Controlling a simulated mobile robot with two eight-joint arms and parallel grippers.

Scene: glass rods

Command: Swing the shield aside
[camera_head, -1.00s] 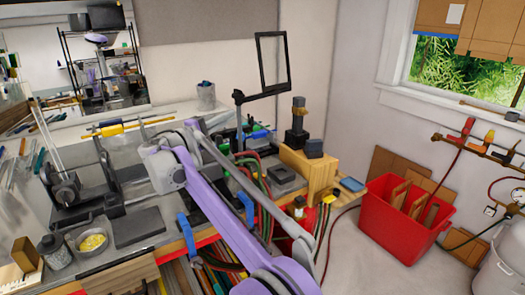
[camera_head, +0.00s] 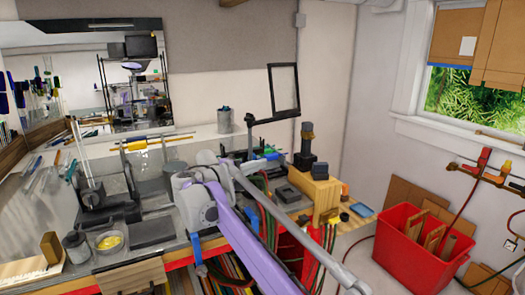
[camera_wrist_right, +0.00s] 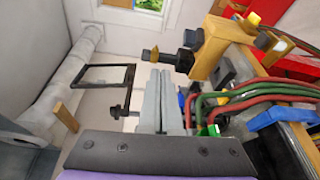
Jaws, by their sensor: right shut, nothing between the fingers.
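The shield (camera_head: 285,90) is a clear panel in a dark square frame, upright above the back of the bench. It is carried on a dark jointed arm (camera_head: 268,119). In the right wrist view the shield frame (camera_wrist_right: 108,68) is left of my fingers, with a visible gap. My right gripper (camera_wrist_right: 166,82) is shut and empty, its two pale grey fingers side by side. In the head view the purple right arm crosses the bench below the shield, and its fingers are hard to make out. My left gripper is not in view.
A wooden block (camera_head: 316,190) with a dark brass-topped burner (camera_head: 307,150) stands right of the shield arm. Red and green hoses (camera_head: 277,204) hang in front. A red bin (camera_head: 408,236) stands on the floor. A grey cup (camera_head: 225,120) is at the back.

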